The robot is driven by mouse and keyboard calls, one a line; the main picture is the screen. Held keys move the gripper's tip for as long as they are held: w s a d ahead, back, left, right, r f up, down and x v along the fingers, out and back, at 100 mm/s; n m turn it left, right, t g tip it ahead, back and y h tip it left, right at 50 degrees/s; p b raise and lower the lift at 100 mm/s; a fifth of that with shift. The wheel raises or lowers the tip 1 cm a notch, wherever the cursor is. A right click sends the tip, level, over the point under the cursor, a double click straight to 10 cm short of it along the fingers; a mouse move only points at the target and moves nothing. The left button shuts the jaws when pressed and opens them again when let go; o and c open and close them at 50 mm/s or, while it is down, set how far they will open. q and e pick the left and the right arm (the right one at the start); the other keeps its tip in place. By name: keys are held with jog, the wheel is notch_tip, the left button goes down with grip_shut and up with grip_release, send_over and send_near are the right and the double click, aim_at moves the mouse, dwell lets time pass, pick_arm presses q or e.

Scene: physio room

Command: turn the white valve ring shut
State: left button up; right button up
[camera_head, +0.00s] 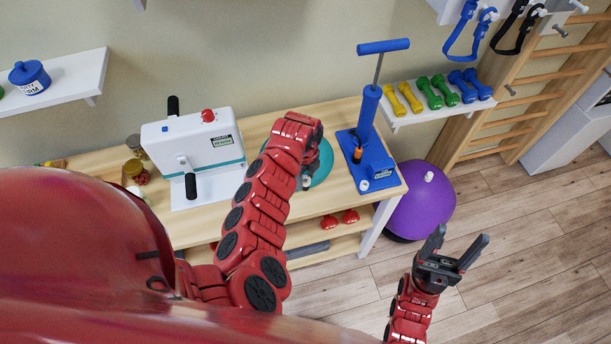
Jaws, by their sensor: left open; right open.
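A round teal cushion (322,169) lies on the wooden bench, partly covered by my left arm. My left gripper (307,176) points down over the cushion, mostly hidden behind its own wrist. A small whitish part shows at its tips; I cannot tell whether it is the valve ring or whether the gripper touches it. Another small white round part (364,185) sits on the front of the blue pump's base. My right gripper (462,250) is open and empty, over the floor right of the bench.
A white device (190,145) with black handles stands left on the bench (347,201). The blue pump (367,110) stands upright at the bench's right end. A purple ball (425,205) with a white piece on it sits beside the bench. Dumbbells line a wall shelf (404,117).

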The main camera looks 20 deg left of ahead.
pick_arm(q)
jog(key=shift+c, duration=0.2)
grip_shut()
jog(key=shift+f+b, duration=0.1)
jog(key=shift+b, duration=0.2)
jog(key=m+b, duration=0.6)
jog(key=b, duration=0.6)
jog(key=shift+f+b, duration=0.15)
jog(key=shift+b, duration=0.2)
jog(key=shift+m+b, duration=0.3)
jog(key=shift+m, duration=0.3)
jog(key=shift+r+m, duration=0.25)
jog(key=shift+m, duration=0.65)
jog(key=m, duration=0.3)
jog(key=shift+w+r+m, duration=0.1)
jog(key=shift+m, duration=2.4)
